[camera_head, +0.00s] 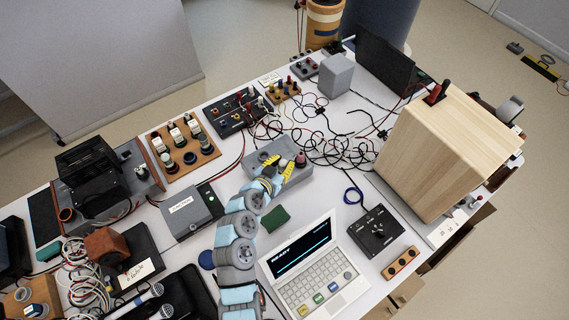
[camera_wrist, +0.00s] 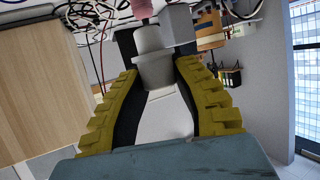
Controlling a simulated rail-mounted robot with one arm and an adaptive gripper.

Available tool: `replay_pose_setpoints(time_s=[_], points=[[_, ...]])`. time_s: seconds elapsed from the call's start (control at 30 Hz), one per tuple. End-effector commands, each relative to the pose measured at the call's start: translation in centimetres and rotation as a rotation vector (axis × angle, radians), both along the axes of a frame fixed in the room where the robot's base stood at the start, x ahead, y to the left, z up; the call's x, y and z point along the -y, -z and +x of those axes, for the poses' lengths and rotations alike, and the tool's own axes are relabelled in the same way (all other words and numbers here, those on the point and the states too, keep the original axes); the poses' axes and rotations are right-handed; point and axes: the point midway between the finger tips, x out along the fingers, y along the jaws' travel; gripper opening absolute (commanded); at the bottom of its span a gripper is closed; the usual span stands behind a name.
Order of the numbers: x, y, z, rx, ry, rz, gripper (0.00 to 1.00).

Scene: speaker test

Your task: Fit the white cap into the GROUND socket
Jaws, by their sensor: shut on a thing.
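My gripper (camera_head: 277,171) has yellow fingers and reaches over a grey socket box (camera_head: 297,177) near the middle of the table. In the wrist view my gripper (camera_wrist: 156,72) is closed around a pale, stepped round piece, the white cap (camera_wrist: 153,42), between its fingertips. In the head view the fingers largely hide the cap. A pink-red cap (camera_head: 301,160) stands on the right part of the box; a pinkish piece (camera_wrist: 141,9) shows at the top of the wrist view. I cannot read any GROUND label, and I cannot tell whether the cap touches a socket.
Tangled cables (camera_head: 330,145) lie behind the box. A large wooden cabinet (camera_head: 435,150) stands at the right. A small laptop (camera_head: 315,270) and green pad (camera_head: 275,218) lie in front. A grey labelled box (camera_head: 190,213) is at the left.

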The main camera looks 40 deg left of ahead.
Motion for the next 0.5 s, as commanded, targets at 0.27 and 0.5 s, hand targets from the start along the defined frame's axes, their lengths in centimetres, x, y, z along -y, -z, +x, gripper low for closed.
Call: replay_pose_setpoints(time_s=[0.27,0.5], points=[[-1.3,2.7,1.8,0.001,0.001,-0.003,0.05],[-2.3,4.6,3.0,0.000,0.001,-0.002,0.05]])
